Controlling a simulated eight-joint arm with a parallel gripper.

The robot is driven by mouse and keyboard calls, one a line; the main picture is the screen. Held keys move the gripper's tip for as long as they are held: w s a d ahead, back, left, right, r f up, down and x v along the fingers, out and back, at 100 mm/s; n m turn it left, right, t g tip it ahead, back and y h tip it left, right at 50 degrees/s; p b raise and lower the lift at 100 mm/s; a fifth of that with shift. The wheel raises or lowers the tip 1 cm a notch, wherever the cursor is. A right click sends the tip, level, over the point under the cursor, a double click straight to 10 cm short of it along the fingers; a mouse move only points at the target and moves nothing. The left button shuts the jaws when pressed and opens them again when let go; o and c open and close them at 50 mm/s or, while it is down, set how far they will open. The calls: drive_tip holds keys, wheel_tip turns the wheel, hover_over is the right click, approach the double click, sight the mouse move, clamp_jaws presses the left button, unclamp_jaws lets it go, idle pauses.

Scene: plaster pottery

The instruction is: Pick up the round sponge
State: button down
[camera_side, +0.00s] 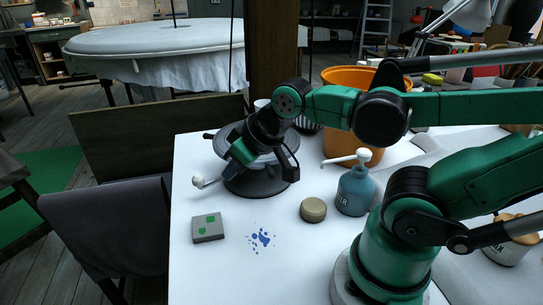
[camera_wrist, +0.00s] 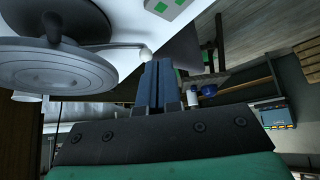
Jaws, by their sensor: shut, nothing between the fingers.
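The round sponge (camera_side: 313,210) appears to be the short tan cylinder on the white table, just left of the blue pump bottle (camera_side: 356,190) in the side view. I do not see it in the wrist view. My gripper (camera_side: 227,180) is at the left side of the banding wheel (camera_side: 250,182), above the table and well to the left of the sponge. Its two blue fingers (camera_wrist: 158,68) are together and empty in the wrist view. The sponge stands free, and nothing touches it.
A grey block with green patches (camera_side: 208,228) lies front left, beside blue paint spots (camera_side: 260,239). A white-knobbed rod (camera_side: 198,181) juts out near my fingers. An orange bucket (camera_side: 345,78) stands behind the bottle. The table front is mostly clear.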

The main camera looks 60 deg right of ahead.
sight(314, 203)
drive_tip(key=c, duration=1.5)
unclamp_jaws()
drive_tip(key=o, duration=1.3)
drive_tip(key=shift+o, duration=0.2)
drive_tip(key=d+m+g, duration=0.1)
drive_tip(key=d+m, duration=0.1)
drive_tip(key=s+d+m+g, duration=0.1)
drive_tip(key=d+m+g, duration=0.1)
drive_tip(key=d, duration=0.1)
drive_tip(key=d+f+m+g, duration=0.1)
drive_tip(key=d+m, duration=0.1)
drive_tip(key=d, duration=0.1)
drive_tip(key=shift+s+d+g, duration=0.2)
drive_tip(key=shift+s+g, duration=0.1)
drive_tip(key=shift+s, duration=0.1)
drive_tip(key=s+d+f+m+g+y, duration=0.1)
drive_tip(key=s+d+m+g+y, duration=0.3)
drive_tip(key=s+d+m, duration=0.4)
drive_tip(key=shift+w+d+x, duration=0.1)
drive_tip(key=shift+w+x, duration=0.1)
drive_tip(key=shift+x, duration=1.75)
drive_tip(key=shift+w+d+x, duration=0.1)
drive_tip(key=shift+w+x, duration=0.1)
drive_tip(key=shift+x, duration=1.75)
drive_tip(key=shift+w+d+x, duration=0.1)
drive_tip(key=shift+w+x, duration=0.1)
drive_tip(key=shift+x, duration=1.8)
